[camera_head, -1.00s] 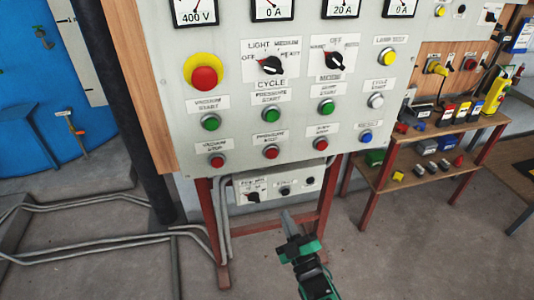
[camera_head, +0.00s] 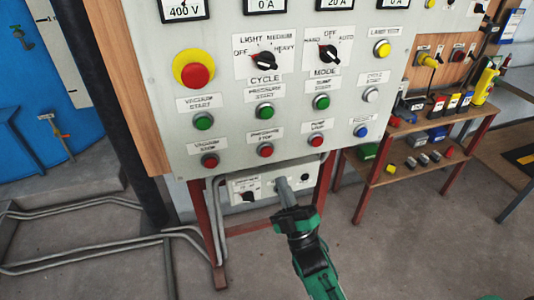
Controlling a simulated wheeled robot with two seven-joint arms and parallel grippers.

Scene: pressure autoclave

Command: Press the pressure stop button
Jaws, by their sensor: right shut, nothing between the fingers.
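The pressure stop button (camera_head: 265,150) is a red round button in the bottom row of the grey control panel (camera_head: 225,95), under a label. It sits below the green pressure start button (camera_head: 264,112), between the red vacuum stop button (camera_head: 209,160) and another red button (camera_head: 318,141). My right gripper (camera_head: 281,184) is shut and empty. Its tip shows just below the panel's lower edge, below and slightly right of the pressure stop button, apart from it in the picture. It covers part of the small lower switch box (camera_head: 244,190). My left gripper is not in view.
A big red emergency button (camera_head: 197,75) on yellow, two black rotary knobs and a blue button (camera_head: 361,131) share the panel. A wooden shelf table (camera_head: 440,125) with small parts stands at right. Grey pipes (camera_head: 90,243) run along the floor at left.

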